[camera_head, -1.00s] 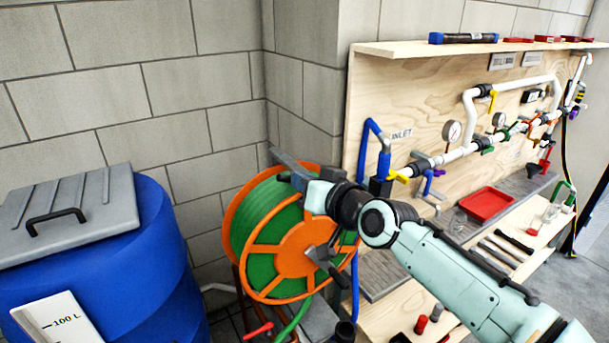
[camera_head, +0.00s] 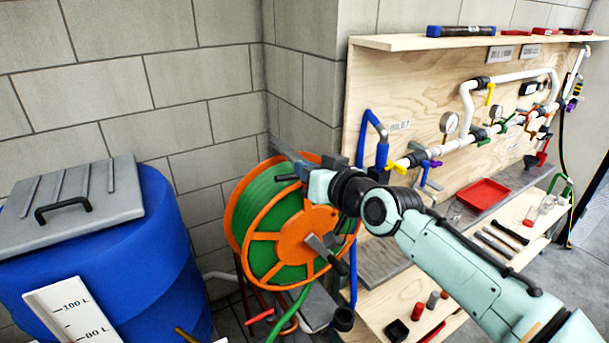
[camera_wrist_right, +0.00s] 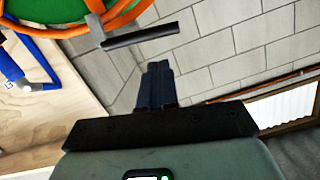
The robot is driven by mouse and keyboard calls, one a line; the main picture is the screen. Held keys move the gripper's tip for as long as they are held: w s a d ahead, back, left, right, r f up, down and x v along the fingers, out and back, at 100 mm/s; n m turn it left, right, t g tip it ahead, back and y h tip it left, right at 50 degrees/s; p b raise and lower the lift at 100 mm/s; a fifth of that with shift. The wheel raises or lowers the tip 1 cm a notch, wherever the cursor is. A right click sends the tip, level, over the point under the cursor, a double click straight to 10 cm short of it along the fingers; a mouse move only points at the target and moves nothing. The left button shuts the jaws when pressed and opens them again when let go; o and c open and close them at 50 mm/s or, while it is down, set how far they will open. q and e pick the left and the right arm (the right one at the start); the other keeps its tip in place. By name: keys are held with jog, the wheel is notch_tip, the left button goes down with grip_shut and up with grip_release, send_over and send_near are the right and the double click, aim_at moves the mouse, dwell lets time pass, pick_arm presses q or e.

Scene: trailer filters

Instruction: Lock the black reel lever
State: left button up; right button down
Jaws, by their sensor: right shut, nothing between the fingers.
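The orange reel (camera_head: 308,232) with green hose stands in front of the wall corner. A black lever handle (camera_head: 338,264) on a grey arm sticks out from the reel's front. In the right wrist view, what looks like the same black handle (camera_wrist_right: 140,35) lies ahead of the fingertips, with a gap between. My right gripper (camera_head: 286,178) is in front of the reel's upper part, above the lever. It is shut and empty; its dark fingers also show in the right wrist view (camera_wrist_right: 157,68). My left gripper is not in view.
A blue barrel (camera_head: 120,260) with a grey lid stands left of the reel. A plywood board with pipes (camera_head: 500,130), valves and gauges is at the right. Its lower shelf holds a red tray (camera_head: 483,198) and tools. The grey block wall is behind the reel.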

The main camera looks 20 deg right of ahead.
jog(key=b+v, duration=0.3)
jog(key=v, duration=0.7)
jog(key=shift+s+r, duration=0.1)
